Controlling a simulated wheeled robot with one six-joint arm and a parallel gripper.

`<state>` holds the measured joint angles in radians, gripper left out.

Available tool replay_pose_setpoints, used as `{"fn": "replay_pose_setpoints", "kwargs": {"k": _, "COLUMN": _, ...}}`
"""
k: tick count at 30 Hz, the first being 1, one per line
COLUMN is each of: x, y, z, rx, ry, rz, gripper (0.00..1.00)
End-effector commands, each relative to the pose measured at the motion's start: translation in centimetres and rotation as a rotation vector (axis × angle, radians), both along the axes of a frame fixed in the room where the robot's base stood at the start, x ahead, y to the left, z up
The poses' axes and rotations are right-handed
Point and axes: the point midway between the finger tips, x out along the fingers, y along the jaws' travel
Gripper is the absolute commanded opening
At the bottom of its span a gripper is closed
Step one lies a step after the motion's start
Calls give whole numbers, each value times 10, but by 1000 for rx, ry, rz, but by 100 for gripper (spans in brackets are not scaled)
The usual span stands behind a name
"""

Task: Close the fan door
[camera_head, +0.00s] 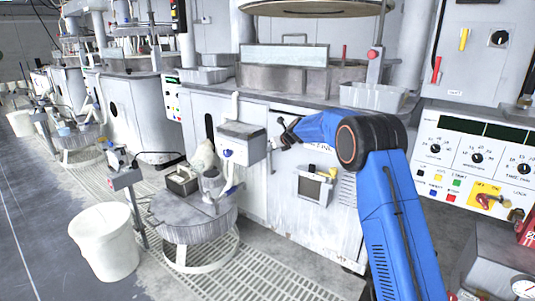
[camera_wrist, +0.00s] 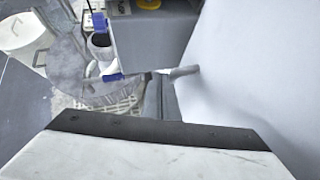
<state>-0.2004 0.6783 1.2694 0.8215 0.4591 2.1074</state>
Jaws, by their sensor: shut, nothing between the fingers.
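In the head view, a white cabinet door (camera_head: 290,200) stands under the platen bench, with a partly hidden label near its top and a small framed box on its front. How far it stands open is hard to tell. My gripper (camera_head: 283,132) is at the door's upper left, just right of a grey box. In the wrist view my gripper (camera_wrist: 160,98) is shut and empty. A pale panel (camera_wrist: 250,70) fills the right side, close to the fingers, with a short rod-like handle (camera_wrist: 184,72) sticking out. Contact with it cannot be told.
The grey box (camera_head: 242,143) stands close left of my gripper. A round stand (camera_head: 195,222) with small items and a white bucket (camera_head: 105,243) are at lower left. A control panel (camera_head: 473,155) is at right. Floor grating (camera_head: 270,265) lies clear in front.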

Motion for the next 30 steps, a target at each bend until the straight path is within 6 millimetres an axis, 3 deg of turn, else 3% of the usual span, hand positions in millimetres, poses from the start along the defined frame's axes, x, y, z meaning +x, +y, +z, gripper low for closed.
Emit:
{"fn": "replay_pose_setpoints", "kwargs": {"k": 9, "x": 26, "y": -15, "z": 0, "rx": 0, "ry": 0, "rz": -1, "gripper": 0}}
{"fn": "replay_pose_setpoints", "kwargs": {"k": 30, "x": 32, "y": -20, "z": 1, "rx": 0, "ry": -5, "rz": -4, "gripper": 0}}
